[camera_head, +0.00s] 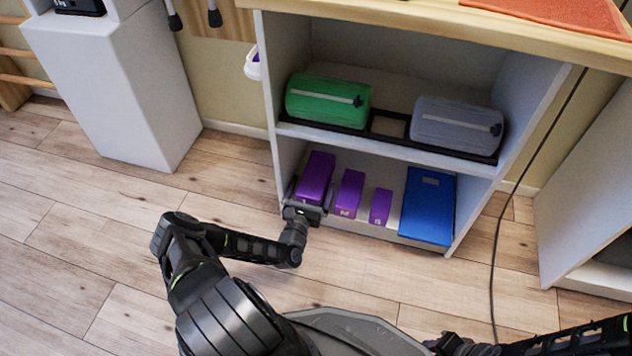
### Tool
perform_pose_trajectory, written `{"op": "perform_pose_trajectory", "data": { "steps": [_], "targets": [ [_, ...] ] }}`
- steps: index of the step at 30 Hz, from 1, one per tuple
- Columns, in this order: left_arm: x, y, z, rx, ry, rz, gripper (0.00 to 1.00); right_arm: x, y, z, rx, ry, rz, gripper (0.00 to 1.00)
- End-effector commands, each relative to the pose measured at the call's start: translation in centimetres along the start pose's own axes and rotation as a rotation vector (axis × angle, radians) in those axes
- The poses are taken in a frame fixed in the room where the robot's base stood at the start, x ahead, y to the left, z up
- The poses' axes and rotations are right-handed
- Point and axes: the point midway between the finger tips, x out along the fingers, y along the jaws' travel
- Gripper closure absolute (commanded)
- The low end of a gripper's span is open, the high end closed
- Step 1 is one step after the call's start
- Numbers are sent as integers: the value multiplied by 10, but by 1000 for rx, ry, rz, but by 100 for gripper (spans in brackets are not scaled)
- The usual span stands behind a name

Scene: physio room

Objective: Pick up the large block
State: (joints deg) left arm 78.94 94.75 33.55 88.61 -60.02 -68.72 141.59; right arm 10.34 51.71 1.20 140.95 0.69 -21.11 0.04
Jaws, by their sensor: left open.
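The large block (317,174) is purple and stands on the lower shelf at the left, the biggest of the purple blocks in a row. My left gripper (309,202) is open at the front end of this block, with its fingers around the lower front part. The gripper hides some of the block's front, and I cannot tell whether the fingers touch it. The medium block (350,190), marked M, and the small block (380,207), marked S, stand to its right. My right arm shows at the lower right, but its gripper is out of the picture.
The shelf unit (467,200) has a left side wall close beside the large block. A blue box (428,205) stands right of the small block. A green roll (328,101) and a grey roll (457,126) lie on the shelf above. A black cable (494,258) hangs at the right.

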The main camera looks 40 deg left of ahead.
Motion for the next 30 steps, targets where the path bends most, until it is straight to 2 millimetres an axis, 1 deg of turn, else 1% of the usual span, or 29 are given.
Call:
{"op": "perform_pose_trajectory", "data": {
  "steps": [1, 3, 6, 23, 30],
  "targets": [
    [8, 0, -3, 1, -3, -1, 2, 5, 2, 0, 1, 1, -1, 70],
    [15, 0, -2, 1, -1, -1, 2, 7, 3, -1, 1, 2, -1, 70],
    [20, 0, -1, 0, -1, 0, 2, 7, 3, -1, 1, 2, -2, 70],
    [20, 0, 0, -1, 0, 0, 2, 6, 2, -1, 1, 1, -1, 70],
    [20, 0, 0, -1, 0, 0, 21, 6, 2, -1, 1, 1, -1, 70]
  ]
}}
